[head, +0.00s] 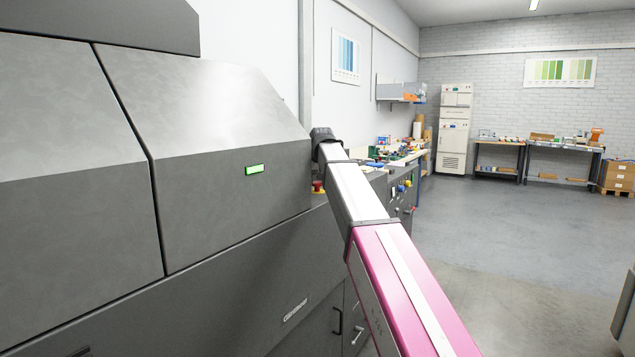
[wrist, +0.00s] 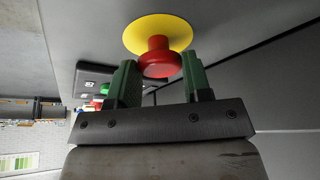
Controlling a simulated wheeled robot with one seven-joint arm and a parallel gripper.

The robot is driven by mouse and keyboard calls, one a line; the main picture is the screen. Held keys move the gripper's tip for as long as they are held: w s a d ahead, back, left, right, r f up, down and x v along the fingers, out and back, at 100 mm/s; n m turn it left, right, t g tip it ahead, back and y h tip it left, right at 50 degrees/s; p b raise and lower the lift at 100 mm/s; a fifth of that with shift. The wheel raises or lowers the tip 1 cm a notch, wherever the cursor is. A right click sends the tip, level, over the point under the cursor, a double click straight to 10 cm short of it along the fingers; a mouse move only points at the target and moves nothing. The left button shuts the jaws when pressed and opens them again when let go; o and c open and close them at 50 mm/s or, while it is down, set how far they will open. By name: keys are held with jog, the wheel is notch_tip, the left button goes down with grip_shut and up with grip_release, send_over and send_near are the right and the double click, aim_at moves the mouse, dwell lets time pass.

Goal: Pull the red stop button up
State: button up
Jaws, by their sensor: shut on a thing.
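The red stop button (wrist: 159,57) stands out from a round yellow plate (wrist: 180,30) on a grey machine surface. In the head view the same red button (head: 318,186) is small, just left of my arm. My gripper (wrist: 160,66) has its two green fingers on either side of the button's head and is shut on it. In the head view my gripper is hidden by my own arm.
Other controls sit on a dark panel (wrist: 95,76) beside the button, with a green one (wrist: 105,89). The large grey machine (head: 230,200) fills the left of the head view, with a lit green display (head: 254,170). Open floor (head: 520,220) lies to the right.

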jog(key=shift+r, duration=0.7)
jog(key=o, duration=1.3)
jog(key=v, duration=1)
jog(key=shift+s+r, duration=0.2)
jog(key=shift+r, duration=0.2)
